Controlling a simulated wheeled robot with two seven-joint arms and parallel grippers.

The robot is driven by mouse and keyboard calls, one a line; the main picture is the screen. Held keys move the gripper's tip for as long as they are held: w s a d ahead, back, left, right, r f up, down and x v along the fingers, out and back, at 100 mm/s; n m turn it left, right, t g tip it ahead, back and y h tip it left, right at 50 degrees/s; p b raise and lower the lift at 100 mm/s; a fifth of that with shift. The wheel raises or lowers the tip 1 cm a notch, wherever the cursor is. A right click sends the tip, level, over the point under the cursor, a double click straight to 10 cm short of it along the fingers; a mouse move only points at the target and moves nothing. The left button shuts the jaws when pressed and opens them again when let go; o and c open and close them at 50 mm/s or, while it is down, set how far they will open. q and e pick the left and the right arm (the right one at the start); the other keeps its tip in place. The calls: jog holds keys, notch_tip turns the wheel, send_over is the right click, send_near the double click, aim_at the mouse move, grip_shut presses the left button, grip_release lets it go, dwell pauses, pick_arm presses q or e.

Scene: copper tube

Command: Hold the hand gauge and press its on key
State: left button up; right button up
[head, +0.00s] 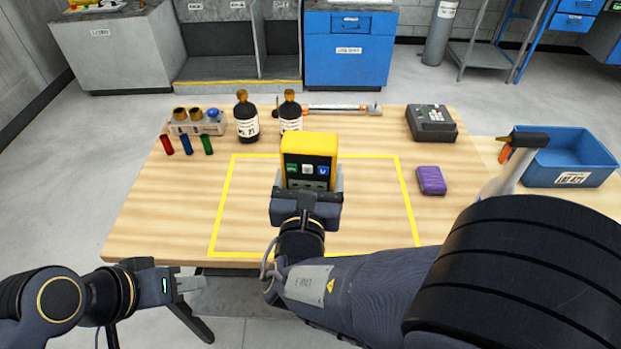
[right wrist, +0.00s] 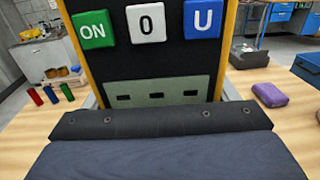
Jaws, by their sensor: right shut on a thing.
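The hand gauge (head: 309,150) is a yellow-cased device with a dark face, held upright above the yellow-taped area of the table. My right gripper (head: 306,200) is shut on its lower part. In the right wrist view the gauge face (right wrist: 165,65) fills the middle, with a green ON key (right wrist: 94,29), a white 0 key (right wrist: 148,23) and a blue U key (right wrist: 202,18). Nothing touches the keys. Its top is cut off in that view. My left gripper (head: 199,307) is open and empty at the lower left, off the table's front edge, away from the gauge.
On the wooden table (head: 150,215) stand two dark bottles (head: 246,118), a holder (head: 197,122) and red, blue and green tubes (head: 187,144). To the right are a purple block (head: 431,181), a dark keypad device (head: 431,123), a spray bottle (head: 515,160) and a blue bin (head: 570,157).

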jog(key=w+b, duration=0.2)
jog(key=w, duration=1)
jog(key=shift+w+d, duration=0.15)
jog(key=shift+w, duration=0.15)
jog(key=shift+f, duration=0.15)
dwell(0.5)
jog(key=shift+f+b, duration=6.1)
jog(key=shift+f, duration=0.3)
jog(key=shift+s+f, duration=0.1)
jog(key=shift+f, duration=0.1)
